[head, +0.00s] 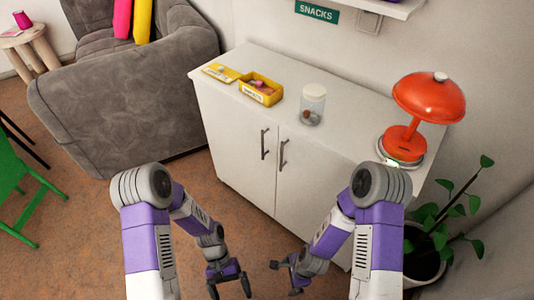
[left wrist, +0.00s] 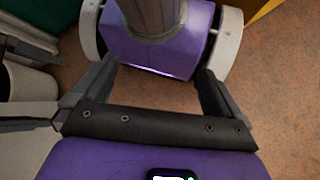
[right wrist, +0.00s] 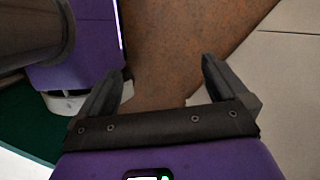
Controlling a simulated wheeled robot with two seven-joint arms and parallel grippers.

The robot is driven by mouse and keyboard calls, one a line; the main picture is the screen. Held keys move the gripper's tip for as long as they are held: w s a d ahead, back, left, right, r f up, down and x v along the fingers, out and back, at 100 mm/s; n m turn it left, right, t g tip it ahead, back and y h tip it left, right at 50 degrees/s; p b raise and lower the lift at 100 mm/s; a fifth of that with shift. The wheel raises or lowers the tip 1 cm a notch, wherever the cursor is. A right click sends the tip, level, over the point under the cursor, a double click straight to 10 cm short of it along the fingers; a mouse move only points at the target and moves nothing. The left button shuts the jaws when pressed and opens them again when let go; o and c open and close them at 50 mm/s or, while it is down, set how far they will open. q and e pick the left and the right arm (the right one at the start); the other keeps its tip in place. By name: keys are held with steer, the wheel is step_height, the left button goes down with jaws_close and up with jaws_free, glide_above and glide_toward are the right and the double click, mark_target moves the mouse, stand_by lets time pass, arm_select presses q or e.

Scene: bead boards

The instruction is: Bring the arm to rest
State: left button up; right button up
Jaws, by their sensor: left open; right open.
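My left gripper (head: 230,287) hangs low at the bottom of the head view, in front of the white cabinet. It is open and empty; in the left wrist view its two fingers (left wrist: 160,85) stand wide apart over the floor and my purple base. My right gripper (head: 283,279) is also low, just right of the left one. It is open and empty; in the right wrist view its fingers (right wrist: 165,80) are apart, with brown floor and a pale surface beyond.
The white cabinet (head: 240,155) stands ahead. On it are a yellow box (head: 260,98), its lid (head: 221,73), a clear jar (head: 312,105) and an orange lamp (head: 428,98). A potted plant (head: 440,235) is at right, a grey armchair (head: 120,110) and a green chair (head: 20,195) at left.

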arm_select(q)
steer(key=w+d+r+n+t+p, duration=0.1)
steer(key=w+r+t+p, duration=0.3)
steer(key=t+p, duration=0.4)
steer(key=shift+w+d+n+t+h, duration=0.2)
steer(key=shift+d+n+t+h, duration=0.15)
steer(key=shift+n+t+h, duration=0.05)
arm_select(e)
step_height(320, 180, up, 8)
steer(key=s+d+n+y, duration=0.1)
steer(key=d+n, duration=0.1)
steer(key=n, duration=1.1)
steer(key=shift+s+n, duration=0.3)
steer(key=shift+s, duration=0.1)
